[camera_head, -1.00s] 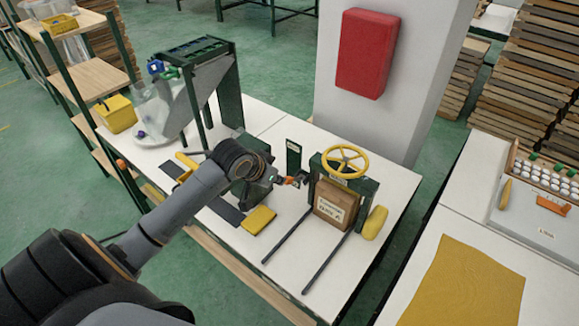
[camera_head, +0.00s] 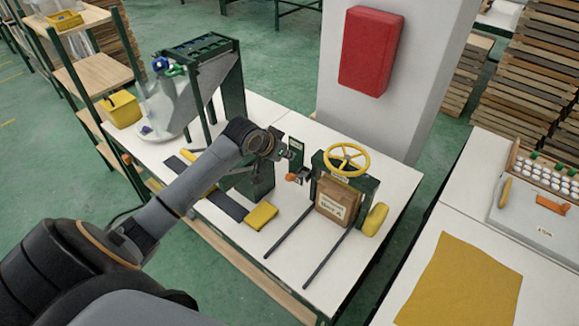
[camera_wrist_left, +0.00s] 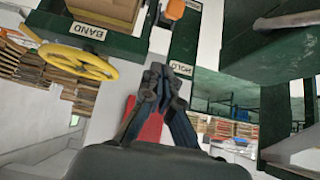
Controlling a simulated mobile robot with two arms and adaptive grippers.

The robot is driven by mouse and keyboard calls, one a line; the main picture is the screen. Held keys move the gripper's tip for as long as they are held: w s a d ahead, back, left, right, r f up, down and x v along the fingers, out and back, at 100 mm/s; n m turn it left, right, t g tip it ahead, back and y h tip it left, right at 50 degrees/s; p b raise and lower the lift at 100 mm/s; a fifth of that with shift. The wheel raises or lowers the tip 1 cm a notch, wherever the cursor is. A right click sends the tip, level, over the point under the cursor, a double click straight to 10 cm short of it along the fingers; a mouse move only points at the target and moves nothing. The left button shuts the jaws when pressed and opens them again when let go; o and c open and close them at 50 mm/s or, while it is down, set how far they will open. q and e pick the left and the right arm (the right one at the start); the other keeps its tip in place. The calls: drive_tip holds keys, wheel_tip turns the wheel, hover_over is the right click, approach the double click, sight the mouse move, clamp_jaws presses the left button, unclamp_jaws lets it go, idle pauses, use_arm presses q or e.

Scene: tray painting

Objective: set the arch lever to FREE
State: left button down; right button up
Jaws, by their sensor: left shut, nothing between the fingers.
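The green arch (camera_head: 368,187) stands on the white table with a yellow handwheel on top. To its left is an upright dark green plate (camera_head: 297,152); its HOLD label (camera_wrist_left: 181,68) reads upside down in the left wrist view. The lever's orange knob (camera_head: 291,177) is low by the plate. In the wrist view the knob (camera_wrist_left: 174,10) is at the top edge, beside a second, cut-off label I cannot read, away from HOLD. My left gripper (camera_head: 290,152) is shut and empty, near the HOLD end, apart from the knob. The wrist view shows its closed fingers (camera_wrist_left: 167,76).
A brown box (camera_head: 338,202) sits under the arch, with two dark rails (camera_head: 290,231) running forward. A yellow block (camera_head: 260,216) lies left of the rails. A hopper stand (camera_head: 232,90) is behind my left arm. A white pillar with a red box (camera_head: 370,50) stands behind.

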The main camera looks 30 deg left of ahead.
sight(290, 174)
use_arm(q)
drive_tip(key=p+x, duration=0.1)
drive_tip(key=x, duration=0.3)
drive_tip(key=shift+w+f, duration=0.2)
drive_tip(key=f+p, duration=0.1)
drive_tip(key=s+f, duration=0.1)
drive_tip(key=shift+s+f+p, duration=0.3)
drive_tip(key=shift+f+p, duration=0.05)
drive_tip(key=shift+f, duration=0.05)
drive_tip(key=shift+s+a+f, duration=0.1)
drive_tip(key=shift+s+f, duration=0.2)
drive_tip(key=shift+f, duration=0.15)
drive_tip(key=shift+w, duration=0.1)
